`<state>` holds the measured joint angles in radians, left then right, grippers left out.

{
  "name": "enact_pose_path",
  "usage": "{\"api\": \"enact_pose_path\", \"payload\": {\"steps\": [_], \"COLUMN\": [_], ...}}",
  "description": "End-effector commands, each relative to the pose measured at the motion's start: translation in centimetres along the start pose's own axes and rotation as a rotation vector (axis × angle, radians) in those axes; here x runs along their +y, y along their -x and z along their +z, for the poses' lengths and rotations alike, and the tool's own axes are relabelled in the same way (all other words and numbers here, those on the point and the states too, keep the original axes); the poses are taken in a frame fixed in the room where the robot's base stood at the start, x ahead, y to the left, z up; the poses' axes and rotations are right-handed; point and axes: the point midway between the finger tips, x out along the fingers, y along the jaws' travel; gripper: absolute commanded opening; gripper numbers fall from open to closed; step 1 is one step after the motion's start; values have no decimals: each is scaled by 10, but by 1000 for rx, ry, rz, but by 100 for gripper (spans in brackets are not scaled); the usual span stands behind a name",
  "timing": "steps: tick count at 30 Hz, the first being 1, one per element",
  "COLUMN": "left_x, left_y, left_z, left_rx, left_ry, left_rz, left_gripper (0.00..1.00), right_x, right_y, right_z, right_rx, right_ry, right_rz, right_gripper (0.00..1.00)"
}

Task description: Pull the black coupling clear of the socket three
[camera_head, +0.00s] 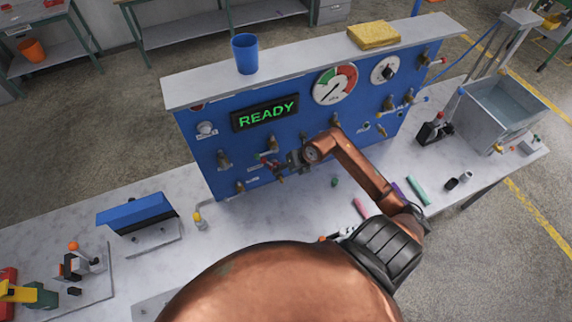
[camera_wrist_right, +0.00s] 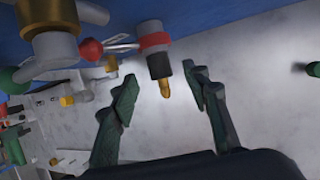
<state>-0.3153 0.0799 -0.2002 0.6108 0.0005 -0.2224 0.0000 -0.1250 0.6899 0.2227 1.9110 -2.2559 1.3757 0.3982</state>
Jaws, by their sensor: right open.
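In the right wrist view, a coupling (camera_wrist_right: 161,66) with a grey upper body, a red band, a black sleeve and a brass tip hangs from the blue panel. My right gripper (camera_wrist_right: 162,92) is open, with one green-padded finger on either side of the coupling's lower end; a gap shows on both sides. In the head view, my right gripper (camera_head: 284,163) is close to the front of the blue panel (camera_head: 207,159), below the READY display (camera_head: 265,114). No number for socket three is readable. My left gripper is not in view.
Several taps and fittings stick out of the panel, including a red-knobbed one (camera_wrist_right: 91,49) beside the coupling. A blue cup (camera_head: 245,53) and yellow sponge (camera_head: 374,35) sit on the panel's top. A metal sink (camera_head: 497,110) stands right. The front left bench is partly clear.

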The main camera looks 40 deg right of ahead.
Motion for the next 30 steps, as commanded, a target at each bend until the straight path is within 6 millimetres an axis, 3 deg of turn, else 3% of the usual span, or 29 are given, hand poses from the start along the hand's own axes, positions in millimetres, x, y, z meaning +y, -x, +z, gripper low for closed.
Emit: {"api": "enact_pose_path", "payload": {"steps": [2, 5, 12, 14, 20, 30], "left_x": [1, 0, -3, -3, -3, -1], "left_y": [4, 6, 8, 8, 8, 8], "left_z": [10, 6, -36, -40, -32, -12], "left_rx": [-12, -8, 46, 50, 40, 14], "left_ry": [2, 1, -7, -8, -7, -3], "left_rz": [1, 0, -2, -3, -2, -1], "left_gripper": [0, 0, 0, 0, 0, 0], "right_x": [2, 1, 2, 2, 3, 2], "right_y": [-11, -24, -40, -41, -41, -41], "right_z": [0, 0, 1, 1, 1, 1], "right_rx": [1, 1, -1, -1, 0, 0], "right_ry": [-3, -2, 4, 4, 5, 5], "right_rz": [2, 2, 1, 1, 1, 1], "right_gripper": [43, 43, 43, 43, 42, 18]}}
